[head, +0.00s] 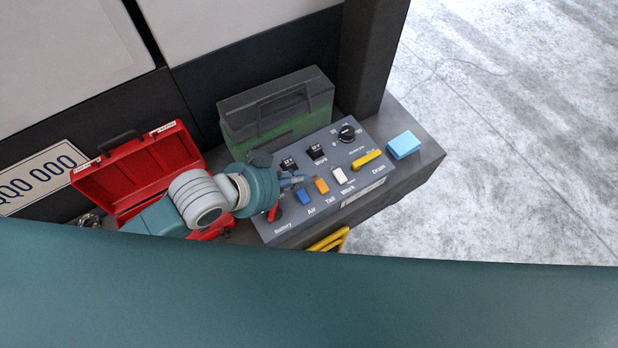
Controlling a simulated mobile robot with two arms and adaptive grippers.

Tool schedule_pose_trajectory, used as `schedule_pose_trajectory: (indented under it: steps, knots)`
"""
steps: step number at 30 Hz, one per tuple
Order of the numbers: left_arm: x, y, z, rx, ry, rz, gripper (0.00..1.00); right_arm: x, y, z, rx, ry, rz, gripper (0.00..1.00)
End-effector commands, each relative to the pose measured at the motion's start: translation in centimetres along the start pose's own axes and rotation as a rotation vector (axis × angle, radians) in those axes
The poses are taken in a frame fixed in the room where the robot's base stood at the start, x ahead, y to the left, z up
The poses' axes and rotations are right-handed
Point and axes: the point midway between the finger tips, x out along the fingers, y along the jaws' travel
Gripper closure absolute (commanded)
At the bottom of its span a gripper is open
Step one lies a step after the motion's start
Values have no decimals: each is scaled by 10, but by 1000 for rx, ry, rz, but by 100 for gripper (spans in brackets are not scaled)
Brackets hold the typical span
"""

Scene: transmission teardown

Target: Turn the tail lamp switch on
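The grey control panel (285,222) stands on a dark bench. Its orange switch (321,186) sits just above the "Tail" label, between a blue switch (304,196) and a white switch (340,175). I cannot tell which way the orange switch is tilted. My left gripper (293,181) is over the left part of the panel, up and left of the orange switch, apparently apart from it. Its fingers are small and partly hidden by the teal wrist, so their opening is unclear. My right gripper is not in view.
A yellow lever (367,160) and a black knob (348,132) are on the panel's right. A red lever (273,212) is close to my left wrist. A green-black case (277,106) stands behind, an open red toolbox (135,168) left, a light-blue box (404,145) right.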

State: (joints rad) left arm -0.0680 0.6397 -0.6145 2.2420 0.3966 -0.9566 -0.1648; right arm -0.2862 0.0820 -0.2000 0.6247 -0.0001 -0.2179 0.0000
Motion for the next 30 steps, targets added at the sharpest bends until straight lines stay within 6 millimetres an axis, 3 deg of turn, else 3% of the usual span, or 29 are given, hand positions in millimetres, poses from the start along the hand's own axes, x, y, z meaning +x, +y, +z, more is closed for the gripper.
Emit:
schedule_pose_trajectory:
  steps: [3, 7, 11, 22, 30]
  knots:
    - [0, 0, 0, -1, -1, -1, 100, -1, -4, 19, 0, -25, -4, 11]
    - [6, -1, 0, -3, -1, -1, 100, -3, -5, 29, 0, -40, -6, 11]
    - [24, -1, -1, -4, 0, -2, 100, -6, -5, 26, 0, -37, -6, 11]
    - [102, -1, -1, -4, -1, -1, 100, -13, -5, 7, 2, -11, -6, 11]
    - [124, 0, 25, -2, -2, -1, 100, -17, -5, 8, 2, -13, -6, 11]
